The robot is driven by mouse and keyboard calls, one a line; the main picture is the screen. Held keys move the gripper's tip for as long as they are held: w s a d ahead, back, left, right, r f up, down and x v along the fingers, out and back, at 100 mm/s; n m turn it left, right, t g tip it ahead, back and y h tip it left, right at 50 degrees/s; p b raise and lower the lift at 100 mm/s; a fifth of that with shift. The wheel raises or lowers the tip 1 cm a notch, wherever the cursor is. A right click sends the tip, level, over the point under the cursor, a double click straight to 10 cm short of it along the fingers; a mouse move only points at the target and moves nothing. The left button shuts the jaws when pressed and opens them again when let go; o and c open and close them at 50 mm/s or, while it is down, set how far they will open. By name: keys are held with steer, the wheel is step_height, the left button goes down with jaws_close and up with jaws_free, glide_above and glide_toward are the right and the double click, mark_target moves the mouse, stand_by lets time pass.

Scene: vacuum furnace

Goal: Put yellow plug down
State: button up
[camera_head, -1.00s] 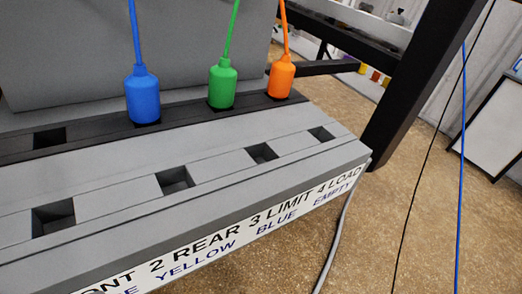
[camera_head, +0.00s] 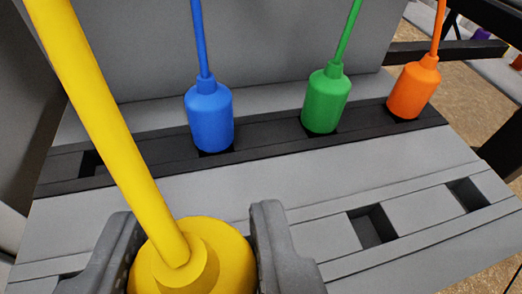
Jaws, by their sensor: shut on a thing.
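A yellow plug (camera_head: 225,255) with a thick yellow cable (camera_head: 100,105) is between the two dark grey fingers of my gripper (camera_head: 194,213), which is shut on it. The plug is at the bottom of the view, in front of the grey socket block (camera_head: 270,187). Its lower end is out of view, so I cannot tell whether it touches the block. The black back row (camera_head: 60,178) has an empty socket (camera_head: 92,163) at its left end. In the front row two empty sockets show, one (camera_head: 372,226) right of my gripper and one (camera_head: 468,194) farther right.
A blue plug (camera_head: 209,115), a green plug (camera_head: 326,100) and an orange plug (camera_head: 414,88) stand in the back row, their cables rising upward. A grey panel (camera_head: 270,40) rises behind them. The brown floor (camera_head: 470,85) shows at the right.

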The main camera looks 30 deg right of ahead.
mark_target(233, 227)
steer(key=shift+w+d+f, duration=0.25)
steer(key=shift+w+d, duration=0.85)
steer(key=shift+w, duration=0.15)
steer(key=shift+f+b, duration=0.7)
steer(key=shift+f, duration=1.05)
steer(key=shift+f, duration=0.2)
steer(key=o, duration=1)
steer(key=shift+c, duration=0.2)
steer(key=shift+s+r, duration=0.15)
steer(key=shift+r, duration=0.2)
steer(key=p+v, duration=0.1)
steer(key=v, duration=1)
steer(key=shift+s+p, duration=0.35)
steer(key=shift+p, duration=0.05)
steer(key=shift+a+r, duration=0.1)
steer(key=shift+a, duration=0.1)
